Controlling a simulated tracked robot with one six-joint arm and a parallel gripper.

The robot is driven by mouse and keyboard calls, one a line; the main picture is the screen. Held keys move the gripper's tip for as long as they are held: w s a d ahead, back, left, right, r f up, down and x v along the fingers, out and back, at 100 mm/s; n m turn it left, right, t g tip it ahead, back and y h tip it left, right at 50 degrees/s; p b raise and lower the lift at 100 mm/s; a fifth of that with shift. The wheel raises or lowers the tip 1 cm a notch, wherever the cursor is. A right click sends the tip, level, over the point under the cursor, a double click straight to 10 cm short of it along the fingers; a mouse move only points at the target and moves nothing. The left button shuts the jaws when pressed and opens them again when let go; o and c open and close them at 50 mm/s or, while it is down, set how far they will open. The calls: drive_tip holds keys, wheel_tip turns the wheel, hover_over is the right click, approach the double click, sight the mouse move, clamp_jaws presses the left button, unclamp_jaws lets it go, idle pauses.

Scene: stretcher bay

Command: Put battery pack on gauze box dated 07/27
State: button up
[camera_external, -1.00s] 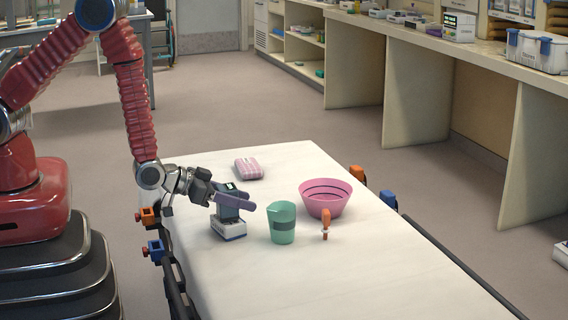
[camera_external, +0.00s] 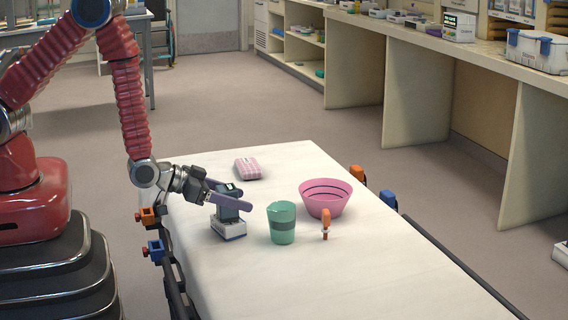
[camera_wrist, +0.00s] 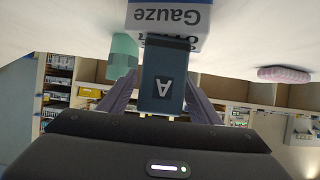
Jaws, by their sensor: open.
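The battery pack (camera_external: 231,209) is a dark blue-grey block. It stands upright on a white and blue gauze box (camera_external: 229,230) on the near left of the white stretcher. In the wrist view the pack (camera_wrist: 164,86) shows an "A" label, and the box (camera_wrist: 167,17) appears upside down with the word "Gauze". Its date is not readable. My gripper (camera_external: 246,200) is open at the upper part of the pack. In the wrist view its fingers (camera_wrist: 161,98) lie on either side of the pack, with gaps visible.
A green cup (camera_external: 282,223) stands close to the right of the box.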

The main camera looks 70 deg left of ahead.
drive_tip(key=v, duration=1)
drive_tip(key=shift+s, duration=0.25)
drive_tip(key=shift+r, duration=0.15)
wheel_tip(320, 180, up, 9)
drive_tip(key=g+h, duration=0.1)
drive_tip(key=g, duration=0.1)
hover_over(217, 191)
drive_tip(key=s+a, duration=0.1)
drive_tip(key=s, duration=0.3)
drive_tip(key=s+a+r+g+h, duration=0.1)
drive_tip(key=s+a+r+g, duration=0.2)
drive_tip(key=r, duration=0.4)
drive_tip(key=s+a+r+g+y, duration=0.1)
drive_tip(key=s+a+r, duration=0.4)
drive_tip(key=s, duration=0.4)
drive_tip(key=s+a+r+g+y, duration=0.1)
drive_tip(key=s+a+r, duration=0.4)
drive_tip(key=s, duration=0.4)
drive_tip(key=shift+s+a+r, duration=0.15)
drive_tip(key=shift+s+a, duration=0.2)
